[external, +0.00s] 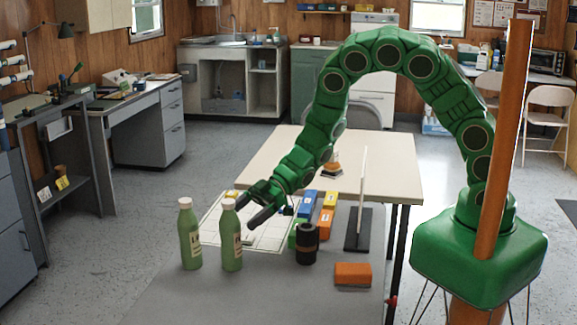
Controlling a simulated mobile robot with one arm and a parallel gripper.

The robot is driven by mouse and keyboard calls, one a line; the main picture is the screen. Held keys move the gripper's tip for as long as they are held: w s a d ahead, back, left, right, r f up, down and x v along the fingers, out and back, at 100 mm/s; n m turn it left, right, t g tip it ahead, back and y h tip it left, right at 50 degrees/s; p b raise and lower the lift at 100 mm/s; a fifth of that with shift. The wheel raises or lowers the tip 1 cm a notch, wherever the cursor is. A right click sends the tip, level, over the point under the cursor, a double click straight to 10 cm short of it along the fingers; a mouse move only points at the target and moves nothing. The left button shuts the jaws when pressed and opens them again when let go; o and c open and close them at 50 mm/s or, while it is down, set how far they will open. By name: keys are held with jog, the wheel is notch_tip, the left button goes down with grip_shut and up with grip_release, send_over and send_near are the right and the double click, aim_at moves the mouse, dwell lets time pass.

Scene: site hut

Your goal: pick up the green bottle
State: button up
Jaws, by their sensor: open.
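Two green bottles with pale caps and white labels stand upright on the grey table. The left green bottle (190,240) is near the table's left edge. The right green bottle (232,241) stands just right of it, with a gap between them. My gripper (246,214) is open, with its fingers pointing left and down beside the upper part of the right bottle. I cannot tell whether a finger touches that bottle. Nothing shows between the fingers except possibly the bottle's edge.
A black cylinder (307,245), an orange block (352,274) and a dark-based stand with an upright white panel (362,190) are to the right. Blue (308,203), orange and yellow blocks lie behind the cylinder. White sheets (270,238) lie under my gripper. The table's front is clear.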

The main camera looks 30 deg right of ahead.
aim_at(221, 224)
jog(key=shift+s+x, duration=0.2)
jog(key=shift+x, duration=3.7)
jog(key=shift+r, duration=0.15)
jog(key=c, duration=1)
jog(key=shift+r, duration=0.1)
jog(key=shift+c, duration=0.2)
jog(key=shift+r, duration=1.6)
jog(key=s+d+r, duration=0.8)
jog(key=d+r, duration=0.1)
jog(key=d, duration=0.2)
jog(key=shift+d+r, duration=0.25)
jog(key=shift+r, duration=0.05)
